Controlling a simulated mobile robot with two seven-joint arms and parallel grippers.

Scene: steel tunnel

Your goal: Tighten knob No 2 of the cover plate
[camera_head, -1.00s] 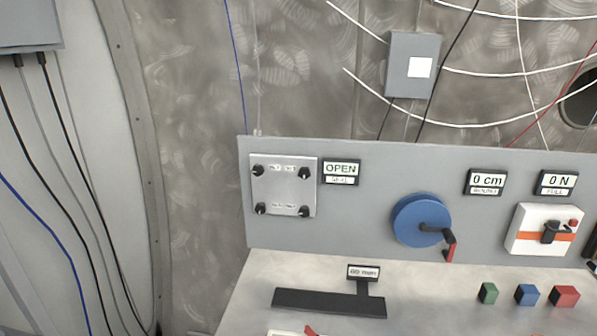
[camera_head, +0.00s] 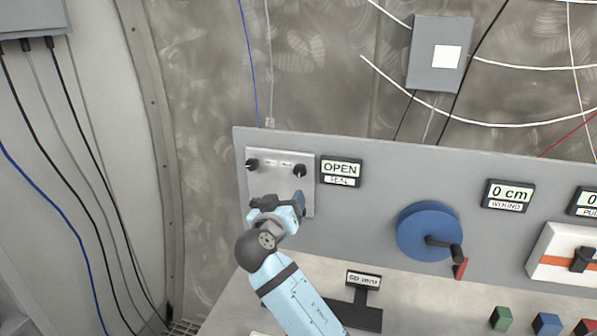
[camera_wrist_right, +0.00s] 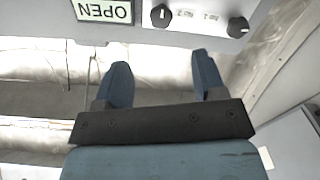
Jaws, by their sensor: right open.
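The cover plate (camera_head: 308,200) is a pale metal square at the left end of the grey panel. Its upper left knob (camera_head: 252,164) and upper right knob (camera_head: 299,170) are black and show in the head view. The two lower knobs are hidden behind my right gripper (camera_head: 281,199), which is in front of the plate's lower half. In the wrist view, upside down, my right gripper (camera_wrist_right: 162,72) is open with nothing between its blue fingers. The upper right knob (camera_wrist_right: 161,17) and upper left knob (camera_wrist_right: 238,27) appear beyond the fingertips. My left gripper is out of view.
An OPEN seal display (camera_head: 341,171) is right of the plate. Farther right are a blue crank wheel (camera_head: 424,229), a 0 cm display (camera_head: 508,195) and a white switch box (camera_head: 550,258). A black stand (camera_head: 368,296) and coloured blocks are on the bench.

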